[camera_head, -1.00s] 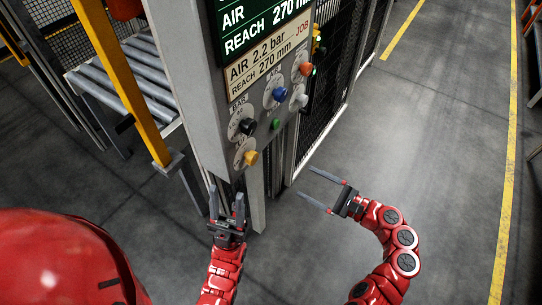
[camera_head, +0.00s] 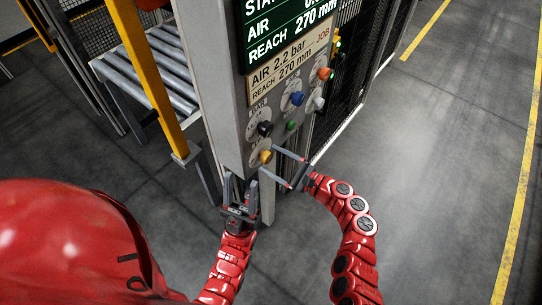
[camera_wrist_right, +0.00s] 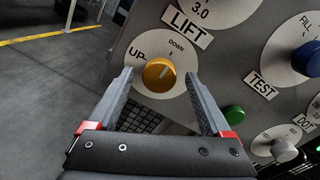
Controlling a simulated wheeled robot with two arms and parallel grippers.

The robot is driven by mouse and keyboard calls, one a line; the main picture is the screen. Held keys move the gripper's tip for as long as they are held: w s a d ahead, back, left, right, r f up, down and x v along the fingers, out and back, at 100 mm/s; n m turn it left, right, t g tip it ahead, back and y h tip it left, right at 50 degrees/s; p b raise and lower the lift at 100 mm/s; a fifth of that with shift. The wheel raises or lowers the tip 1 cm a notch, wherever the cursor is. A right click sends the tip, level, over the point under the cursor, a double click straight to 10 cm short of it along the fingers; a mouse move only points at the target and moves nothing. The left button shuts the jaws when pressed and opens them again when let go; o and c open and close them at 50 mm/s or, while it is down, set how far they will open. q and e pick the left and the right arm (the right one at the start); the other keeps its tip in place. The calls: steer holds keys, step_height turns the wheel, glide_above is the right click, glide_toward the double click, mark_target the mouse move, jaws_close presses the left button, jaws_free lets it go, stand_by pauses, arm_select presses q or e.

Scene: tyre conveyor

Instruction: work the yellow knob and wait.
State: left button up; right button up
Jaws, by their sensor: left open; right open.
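The yellow knob (camera_head: 265,157) is the lowest knob on the grey control panel. In the right wrist view the yellow knob (camera_wrist_right: 158,74) sits on a white dial marked UP and DOWN, beside a LIFT label. My right gripper (camera_head: 267,160) is open at the panel, its fingers pointing at this knob. In the right wrist view its fingertips (camera_wrist_right: 159,73) lie on either side of the knob with gaps showing. I cannot tell how deep they reach around it. My left gripper (camera_head: 241,180) is open and empty, below and left of the knob.
A black knob (camera_head: 265,128), a blue knob (camera_head: 296,98), an orange knob (camera_head: 324,73), a white knob (camera_head: 318,103) and a green button (camera_head: 291,125) are nearby. The sign (camera_head: 289,68) reads AIR 2.2 bar, REACH 270 mm. A yellow post (camera_head: 146,75) and rollers (camera_head: 150,75) stand left. Floor (camera_head: 440,150) at right is clear.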

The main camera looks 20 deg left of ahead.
steer(key=shift+w+a, duration=0.15)
steer(key=shift+a, duration=0.45)
jaws_close()
steer(key=shift+f, duration=0.1)
